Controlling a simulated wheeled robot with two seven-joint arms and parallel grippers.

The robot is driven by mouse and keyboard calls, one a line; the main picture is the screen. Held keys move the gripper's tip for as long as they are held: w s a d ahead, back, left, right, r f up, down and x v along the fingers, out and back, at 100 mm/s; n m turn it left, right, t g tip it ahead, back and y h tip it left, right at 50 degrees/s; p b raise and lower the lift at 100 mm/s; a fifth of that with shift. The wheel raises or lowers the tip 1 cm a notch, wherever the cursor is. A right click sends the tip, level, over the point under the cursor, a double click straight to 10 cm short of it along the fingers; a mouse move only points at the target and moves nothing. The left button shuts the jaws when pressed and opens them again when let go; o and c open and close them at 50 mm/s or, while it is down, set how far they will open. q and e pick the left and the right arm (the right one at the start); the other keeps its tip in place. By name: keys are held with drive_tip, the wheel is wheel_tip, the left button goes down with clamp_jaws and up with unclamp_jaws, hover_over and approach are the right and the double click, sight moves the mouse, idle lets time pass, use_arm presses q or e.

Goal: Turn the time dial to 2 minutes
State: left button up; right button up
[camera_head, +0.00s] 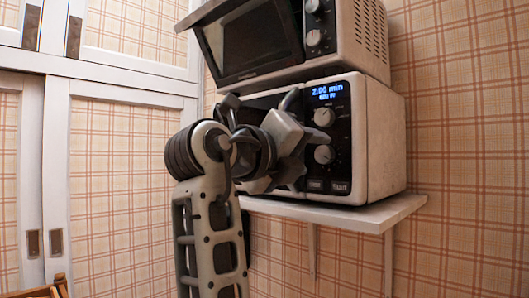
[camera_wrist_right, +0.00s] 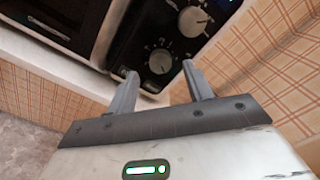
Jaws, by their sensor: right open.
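The lower white microwave (camera_head: 382,140) stands on a wall shelf. Its blue display (camera_head: 327,91) reads 2:00 min, with a smaller line below. Under it are an upper dial (camera_head: 324,117) and a lower dial (camera_head: 324,154); I cannot read which is the time dial. My right gripper (camera_head: 302,142) is in front of the control panel, its arm hiding much of the door. In the wrist view the right gripper (camera_wrist_right: 159,72) is open and empty, its fingertips just short of one dial (camera_wrist_right: 160,61), with another dial (camera_wrist_right: 192,21) beyond. My left gripper is out of view.
A toaster oven (camera_head: 350,35) with its own knobs sits on top of the microwave. The white shelf (camera_head: 375,213) juts out below. White-framed cabinet doors (camera_head: 110,130) fill the left side, and plaid wall (camera_head: 460,120) lies to the right.

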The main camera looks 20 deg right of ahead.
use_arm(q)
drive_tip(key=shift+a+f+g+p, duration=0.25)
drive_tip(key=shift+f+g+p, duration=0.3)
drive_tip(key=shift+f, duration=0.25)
use_arm(e)
drive_tip(key=v, duration=1.2)
drive_tip(key=shift+a, duration=0.25)
